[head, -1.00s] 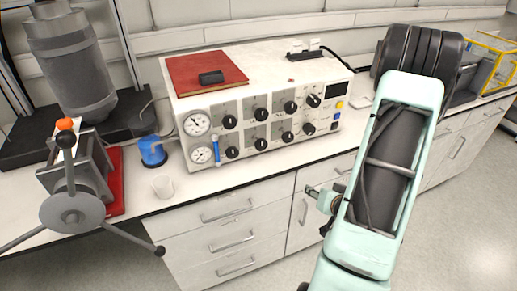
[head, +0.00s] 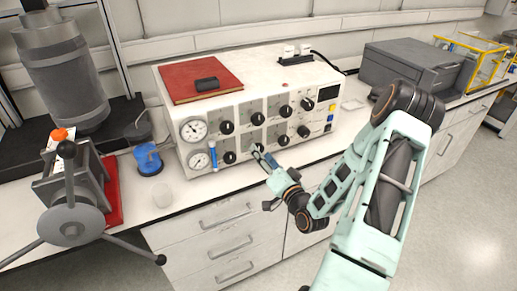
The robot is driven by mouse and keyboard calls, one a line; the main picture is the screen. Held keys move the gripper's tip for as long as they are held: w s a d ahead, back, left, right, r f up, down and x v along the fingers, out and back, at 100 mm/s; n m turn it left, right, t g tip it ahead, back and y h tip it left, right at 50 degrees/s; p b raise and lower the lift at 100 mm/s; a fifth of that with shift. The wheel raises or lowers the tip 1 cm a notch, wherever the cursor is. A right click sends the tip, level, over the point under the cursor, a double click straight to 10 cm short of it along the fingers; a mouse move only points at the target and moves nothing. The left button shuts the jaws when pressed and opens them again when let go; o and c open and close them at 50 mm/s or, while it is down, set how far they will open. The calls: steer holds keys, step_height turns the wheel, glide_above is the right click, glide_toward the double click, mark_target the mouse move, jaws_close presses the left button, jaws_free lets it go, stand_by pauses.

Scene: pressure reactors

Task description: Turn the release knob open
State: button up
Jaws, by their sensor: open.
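A white control box (head: 178,103) stands on the bench with two rows of black knobs on its front, among them an upper-left knob (head: 227,127) and a lower-left knob (head: 229,157). I cannot tell by any label which one is the release knob. My gripper (head: 259,153) is open, at the lower row of the panel, in front of the second knob from the left. It largely hides that knob. I cannot tell whether the fingers touch the knob or stand around it.
Two gauges, the upper one (head: 194,130) and the lower one (head: 199,160), and a blue tube (head: 213,154) are left of the knobs. A red book (head: 199,78) lies on the box. A grey case (head: 409,65) stands at right.

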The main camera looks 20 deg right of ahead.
steer(key=shift+w, duration=1.6)
steer(key=shift+c, duration=0.2)
steer(key=c, duration=1.1)
